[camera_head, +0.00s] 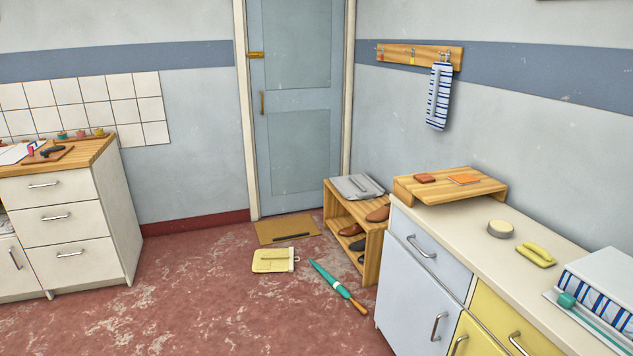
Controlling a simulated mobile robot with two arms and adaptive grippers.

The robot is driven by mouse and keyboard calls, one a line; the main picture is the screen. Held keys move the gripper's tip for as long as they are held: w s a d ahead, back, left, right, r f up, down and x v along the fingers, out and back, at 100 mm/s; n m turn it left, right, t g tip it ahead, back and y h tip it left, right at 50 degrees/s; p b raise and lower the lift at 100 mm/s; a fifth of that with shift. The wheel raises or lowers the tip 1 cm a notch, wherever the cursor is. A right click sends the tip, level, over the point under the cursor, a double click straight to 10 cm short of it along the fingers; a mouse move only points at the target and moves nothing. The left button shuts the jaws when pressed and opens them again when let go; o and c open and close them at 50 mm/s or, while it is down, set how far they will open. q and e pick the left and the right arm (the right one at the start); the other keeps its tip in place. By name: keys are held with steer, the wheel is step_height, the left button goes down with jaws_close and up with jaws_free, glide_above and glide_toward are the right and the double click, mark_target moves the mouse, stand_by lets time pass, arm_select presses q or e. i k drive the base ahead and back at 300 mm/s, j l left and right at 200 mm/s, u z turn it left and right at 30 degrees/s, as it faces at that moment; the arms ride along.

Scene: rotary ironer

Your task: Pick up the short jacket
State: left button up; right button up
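No thing in view is clearly a short jacket. Several flat, cloth-like things could be garments. A blue-and-white striped piece (438,97) hangs from a wall rack at the right of the door. A grey folded piece (357,187) lies on top of the shoe shelf. A pale yellow piece (270,261) with a whitish strip at its right edge lies flat on the floor. I cannot tell which of these, if any, is the jacket. Neither of my grippers is in view.
A shoe shelf (343,217) with shoes stands near the door (297,150). A doormat (287,228) and a closed green umbrella (332,280) lie on the floor. Counters stand at left (112,150) and right (440,222). The red floor (190,300) between is mostly clear.

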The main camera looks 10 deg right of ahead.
mark_target(356, 187)
steer(key=i, duration=3.55)
steer(key=i+j+z, duration=0.2)
steer(key=i, duration=0.9)
steer(key=l, duration=0.1)
